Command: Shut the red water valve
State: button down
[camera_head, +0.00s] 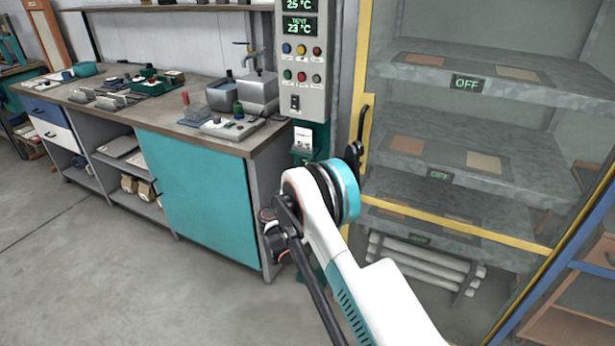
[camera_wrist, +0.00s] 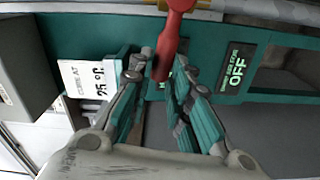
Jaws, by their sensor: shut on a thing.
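The red handle of the water valve (camera_wrist: 169,44) comes down from the top of the wrist view, hanging from a pale pipe (camera_wrist: 235,8). My gripper (camera_wrist: 162,78) has its teal-padded fingers on either side of the handle's lower end and is shut on it. The exact contact is partly hidden by the fingers. In the head view my arm reaches toward the grey and green control column, and the arm hides the valve and my fingertips.
A green display reading OFF (camera_wrist: 237,70) and a white card (camera_wrist: 88,82) flank the gripper. The control column (camera_head: 300,60) stands between a cluttered workbench (camera_head: 200,190) and a yellow-framed glass cabinet (camera_head: 480,130). The floor at left is clear.

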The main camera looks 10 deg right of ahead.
jog(key=shift+a+f+n, duration=0.1)
jog(key=shift+f+n, duration=0.55)
jog(key=shift+n, duration=0.25)
jog(key=c, duration=1.5)
grip_release()
jog(key=shift+f, duration=0.1)
jog(key=v, duration=1.2)
